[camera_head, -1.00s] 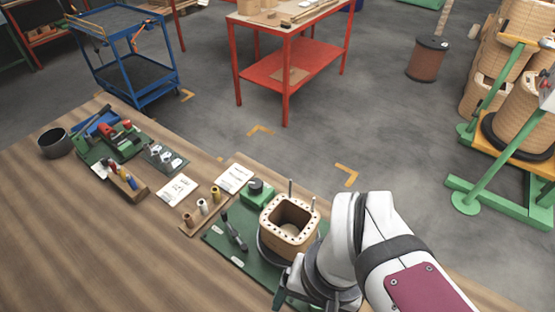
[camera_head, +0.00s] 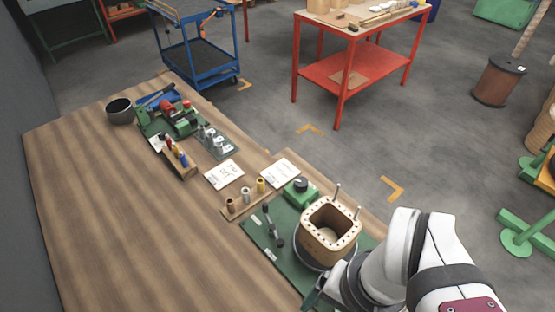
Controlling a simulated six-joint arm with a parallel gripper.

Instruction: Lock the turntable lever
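The turntable is a green base plate (camera_head: 258,232) on the wooden bench, with a square brown coil former (camera_head: 331,232) standing upright on a round disc. Two thin metal pins rise at the former's far side. A dark lever (camera_head: 271,225) with a black knob end stands on the plate, left of the former. A green block with a black knob (camera_head: 300,190) sits at the plate's far edge. My gripper (camera_head: 318,296) is low, at the near side of the former, partly hidden by my white arm. Its fingertips are too unclear to tell open from shut.
Left of the plate are a rack of small spools (camera_head: 245,196), paper cards (camera_head: 224,174), a tool rack (camera_head: 176,158), a green tool (camera_head: 180,118) and a dark bowl (camera_head: 120,111). The bench's left part is clear. A red table (camera_head: 345,74) and blue cart (camera_head: 200,60) stand beyond.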

